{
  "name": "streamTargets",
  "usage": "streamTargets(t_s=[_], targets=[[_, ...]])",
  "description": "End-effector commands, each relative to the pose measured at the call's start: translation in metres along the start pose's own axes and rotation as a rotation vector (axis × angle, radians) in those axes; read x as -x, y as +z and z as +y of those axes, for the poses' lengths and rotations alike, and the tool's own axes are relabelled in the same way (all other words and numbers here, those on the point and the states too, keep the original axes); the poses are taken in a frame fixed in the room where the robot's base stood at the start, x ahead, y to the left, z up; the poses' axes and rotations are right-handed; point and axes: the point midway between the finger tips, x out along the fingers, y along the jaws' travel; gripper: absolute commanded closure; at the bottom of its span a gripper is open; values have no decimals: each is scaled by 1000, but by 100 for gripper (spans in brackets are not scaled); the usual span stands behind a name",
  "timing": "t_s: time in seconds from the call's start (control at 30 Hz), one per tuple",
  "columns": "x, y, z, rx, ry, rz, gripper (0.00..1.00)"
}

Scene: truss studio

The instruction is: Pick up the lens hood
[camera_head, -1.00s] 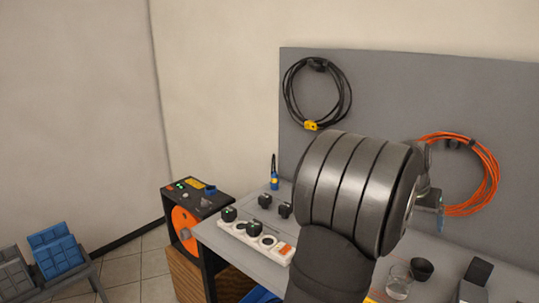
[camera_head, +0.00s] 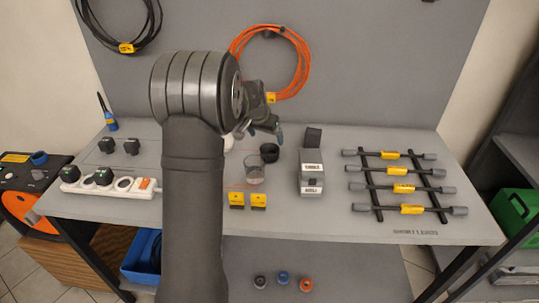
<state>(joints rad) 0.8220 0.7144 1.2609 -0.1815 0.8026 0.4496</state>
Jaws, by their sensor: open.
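A small round black cup-like piece, which looks like the lens hood (camera_head: 269,153), stands on the grey table (camera_head: 330,225) right of my arm, behind a clear glass (camera_head: 255,175). My gripper (camera_head: 262,127) is above the back of the table, over and slightly left of the black piece, and apart from it. It is open, and no object shows between its fingers. My arm hides part of the table to the left.
A grey box (camera_head: 312,172) stands to the right with a dark block (camera_head: 313,138) behind it. A rack of black bars (camera_head: 400,188) fills the right side; a power strip (camera_head: 105,187) lies at left.

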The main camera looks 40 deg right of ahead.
Motion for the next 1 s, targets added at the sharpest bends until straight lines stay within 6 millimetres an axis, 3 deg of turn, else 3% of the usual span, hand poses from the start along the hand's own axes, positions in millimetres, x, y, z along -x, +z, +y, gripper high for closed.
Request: streamTargets(t_s=[0.13, 0.47, 0.7, 1.0], targets=[[-26, 1, 0, 1, 1, -2, 12], [-47, 3, 1, 1, 1, -2, 12], [-82, 7, 3, 2, 1, -2, 12], [-90, 7, 3, 1, 0, 0, 12]])
